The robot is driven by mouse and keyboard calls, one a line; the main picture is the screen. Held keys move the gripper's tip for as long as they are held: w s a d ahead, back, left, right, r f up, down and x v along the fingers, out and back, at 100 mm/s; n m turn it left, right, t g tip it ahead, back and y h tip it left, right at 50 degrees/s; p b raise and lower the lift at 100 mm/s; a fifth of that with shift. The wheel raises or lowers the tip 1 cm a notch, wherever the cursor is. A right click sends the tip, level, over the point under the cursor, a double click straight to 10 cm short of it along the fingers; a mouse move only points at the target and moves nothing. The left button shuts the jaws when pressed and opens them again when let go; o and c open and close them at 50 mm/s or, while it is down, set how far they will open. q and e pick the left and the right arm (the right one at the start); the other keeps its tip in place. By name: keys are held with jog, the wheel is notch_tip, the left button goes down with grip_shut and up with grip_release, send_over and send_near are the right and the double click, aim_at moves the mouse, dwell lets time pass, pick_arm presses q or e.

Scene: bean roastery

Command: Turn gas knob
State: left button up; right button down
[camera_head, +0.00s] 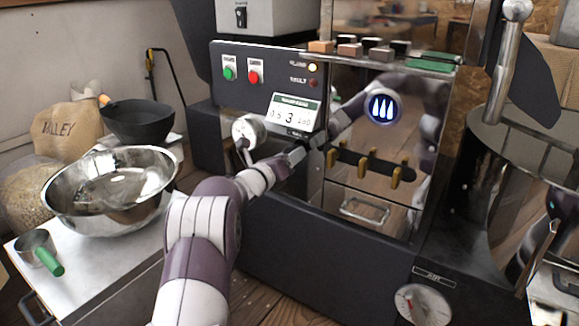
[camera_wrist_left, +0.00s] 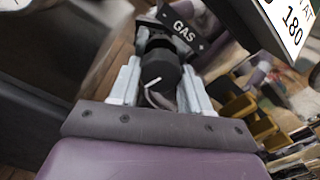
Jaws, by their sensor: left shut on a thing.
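The gas knob (camera_wrist_left: 160,72) is a black round knob with a white pointer line, seen in the left wrist view. It sits just below a dark plate lettered GAS (camera_wrist_left: 184,32). My left gripper (camera_wrist_left: 158,84) has one finger on each side of the knob and is shut on it. In the head view my left gripper (camera_head: 291,154) reaches the front of the dark roaster (camera_head: 300,240), below its display, and the knob is hidden there. My right gripper is not in view.
A round gauge (camera_head: 249,130) is close to my left wrist. A card with numbers (camera_head: 291,112) hangs above the gripper. An AIR dial (camera_head: 423,305) is low at right. A steel bowl (camera_head: 68,207) and a green-handled scoop (camera_head: 37,247) stand on the left cart.

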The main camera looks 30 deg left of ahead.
pick_arm(q)
jog(key=shift+d+f+m+b, duration=0.1)
jog(key=shift+f+m+b, duration=0.05)
jog(key=shift+m+b, duration=0.2)
dwell(0.3)
jog(key=o, duration=1.1)
jog(key=shift+c, duration=0.2)
jog(key=s+a+p, duration=0.1)
jog(key=s+p, duration=0.4)
jog(key=s, duration=0.7)
jog(key=shift+s, duration=0.3)
